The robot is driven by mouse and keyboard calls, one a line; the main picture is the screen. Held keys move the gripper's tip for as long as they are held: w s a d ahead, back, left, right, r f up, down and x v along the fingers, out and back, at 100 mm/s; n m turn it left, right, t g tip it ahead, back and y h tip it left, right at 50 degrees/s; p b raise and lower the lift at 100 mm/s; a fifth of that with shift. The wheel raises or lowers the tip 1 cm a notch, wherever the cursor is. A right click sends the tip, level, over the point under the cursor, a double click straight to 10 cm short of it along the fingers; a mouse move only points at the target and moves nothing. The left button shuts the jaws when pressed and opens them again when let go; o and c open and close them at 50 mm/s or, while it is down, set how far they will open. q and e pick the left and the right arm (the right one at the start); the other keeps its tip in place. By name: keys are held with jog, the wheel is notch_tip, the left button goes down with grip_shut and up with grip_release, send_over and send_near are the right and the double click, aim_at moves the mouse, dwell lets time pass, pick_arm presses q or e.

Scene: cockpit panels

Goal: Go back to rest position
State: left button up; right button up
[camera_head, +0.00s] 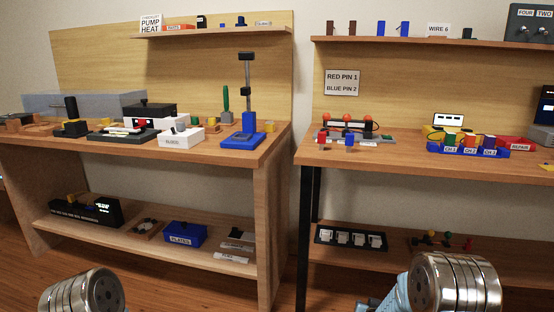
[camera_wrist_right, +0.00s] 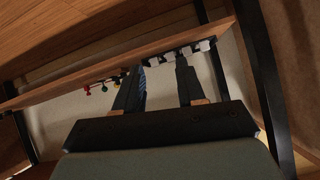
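My right gripper (camera_wrist_right: 160,68) shows in the right wrist view. Its two dark fingers stand apart with nothing between them. Its fingers point toward the edge of a wooden shelf, which carries a row of pale switches (camera_wrist_right: 193,48) and small coloured knobs (camera_wrist_right: 104,84). I cannot tell how far the fingers are from the shelf. In the head view, only metal links of my two arms show at the bottom left and bottom right. My left gripper is out of view, and the right one is not visible there.
A left workbench (camera_head: 268,149) and a right workbench (camera_head: 320,157) stand side by side with a narrow gap. Both carry devices and have lower shelves. The right lower shelf holds a switch panel (camera_head: 350,251).

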jog(key=s+a+f+g+y+p, duration=0.15)
jog(key=s+a+f+g, duration=0.3)
jog(key=s+f, duration=0.45)
pick_arm(q)
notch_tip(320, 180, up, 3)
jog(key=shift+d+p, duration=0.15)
jog(key=shift+p, duration=0.45)
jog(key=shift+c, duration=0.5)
pick_arm(e)
jog(key=s+a+f+n+g+y, duration=0.1)
jog(key=s+a, duration=0.4)
jog(key=s, duration=0.7)
jog(key=s+a+f+n+g+y, duration=0.1)
jog(key=s+a+g+y, duration=0.2)
jog(key=s+a, duration=0.3)
jog(key=s+g, duration=0.1)
jog(key=s, duration=0.4)
jog(key=shift+s+y, duration=0.35)
